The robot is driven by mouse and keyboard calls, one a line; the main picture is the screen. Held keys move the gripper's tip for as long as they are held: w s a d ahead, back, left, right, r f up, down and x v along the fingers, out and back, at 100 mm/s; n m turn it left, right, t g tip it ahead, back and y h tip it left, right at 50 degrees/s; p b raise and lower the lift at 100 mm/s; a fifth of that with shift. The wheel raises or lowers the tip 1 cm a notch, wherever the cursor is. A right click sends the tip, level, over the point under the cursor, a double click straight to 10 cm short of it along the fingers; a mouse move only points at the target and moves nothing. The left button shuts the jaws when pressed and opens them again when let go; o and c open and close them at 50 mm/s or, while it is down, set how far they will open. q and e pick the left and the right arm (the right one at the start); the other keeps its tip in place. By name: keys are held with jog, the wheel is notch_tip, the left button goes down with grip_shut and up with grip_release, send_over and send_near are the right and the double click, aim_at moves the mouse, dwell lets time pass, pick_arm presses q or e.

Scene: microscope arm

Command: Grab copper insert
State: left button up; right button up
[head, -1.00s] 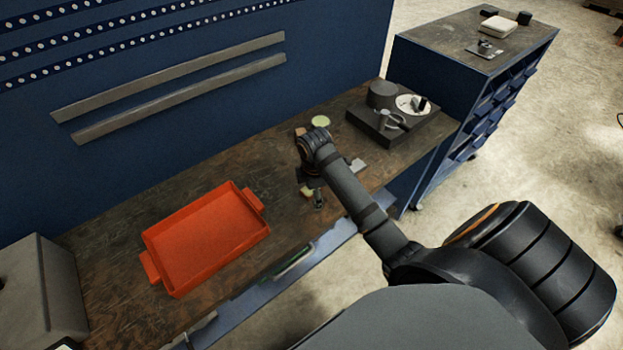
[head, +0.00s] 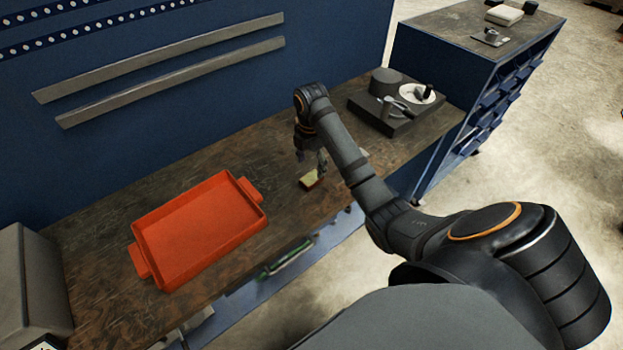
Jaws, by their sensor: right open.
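My right gripper (head: 311,161) points down over the workbench, right of the orange tray, with its jaws open and empty. Just below its fingertips lies a small block (head: 312,181) with a pale yellowish top and a brownish side. I cannot tell whether the fingers touch it. No piece can be clearly made out as the copper insert; my right arm hides part of the bench behind it. My left gripper is not in view.
An orange tray (head: 199,236) stands empty on the workbench (head: 110,208). A dark fixture base (head: 397,121) with a round white plate stands at the back right. A grey box (head: 25,280) is at the front left. A blue cabinet (head: 440,80) stands beyond the bench.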

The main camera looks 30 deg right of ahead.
aim_at(312, 178)
jog(key=f+b, duration=0.2)
jog(key=f, duration=0.1)
jog(key=f+b, duration=0.1)
jog(key=shift+s+f, duration=0.25)
jog(key=shift+w+f+b, duration=0.1)
jog(key=shift+f+b, duration=0.2)
jog(key=shift+r, duration=0.1)
jog(key=shift+c, duration=0.8)
grip_shut()
